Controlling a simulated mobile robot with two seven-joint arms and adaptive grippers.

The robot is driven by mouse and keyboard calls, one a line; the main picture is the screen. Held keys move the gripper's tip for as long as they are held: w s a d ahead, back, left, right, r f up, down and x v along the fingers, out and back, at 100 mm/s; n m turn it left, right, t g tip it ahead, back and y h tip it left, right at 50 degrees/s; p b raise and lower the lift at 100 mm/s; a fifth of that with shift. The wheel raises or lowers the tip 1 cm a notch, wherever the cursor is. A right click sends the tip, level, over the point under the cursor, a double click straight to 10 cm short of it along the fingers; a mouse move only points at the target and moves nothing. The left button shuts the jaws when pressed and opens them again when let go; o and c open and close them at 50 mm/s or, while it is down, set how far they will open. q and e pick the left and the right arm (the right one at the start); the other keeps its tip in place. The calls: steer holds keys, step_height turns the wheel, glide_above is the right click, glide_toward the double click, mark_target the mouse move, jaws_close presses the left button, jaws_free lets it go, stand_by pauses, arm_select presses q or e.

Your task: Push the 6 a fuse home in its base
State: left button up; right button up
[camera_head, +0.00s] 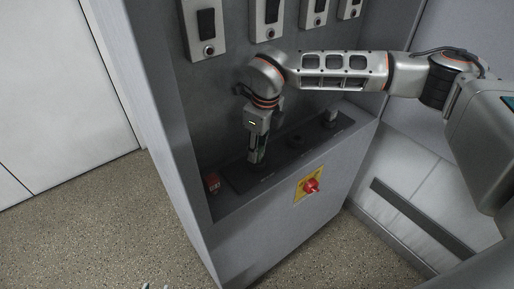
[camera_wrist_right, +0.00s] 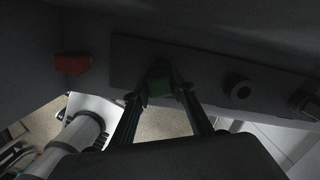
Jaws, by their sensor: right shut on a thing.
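My right gripper (camera_head: 257,160) points down into the cabinet, over the left end of a dark base strip (camera_head: 240,182). In the right wrist view the fingertips (camera_wrist_right: 160,90) are shut on a small dark green piece, likely the fuse (camera_wrist_right: 160,80). It is at the strip, in line with the left base position. The dim light and the fingers hide whether it is fully seated. Two small pale tips at the bottom edge of the head view may be my left gripper (camera_head: 155,286); its state is unclear.
A round dark base (camera_wrist_right: 239,87) stands right of the gripper, with another fitting (camera_head: 330,120) beyond. A red block (camera_head: 212,183) sits left of the strip. A red knob on a yellow plate (camera_head: 309,187) is on the cabinet front. Switch boxes (camera_head: 206,25) hang above.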

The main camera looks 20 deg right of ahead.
steer(key=shift+f, duration=0.25)
steer(key=o, duration=1.2)
steer(key=r, duration=0.8)
steer(key=s+d+r, duration=0.1)
steer(key=r, duration=0.3)
steer(key=shift+s+f, duration=0.1)
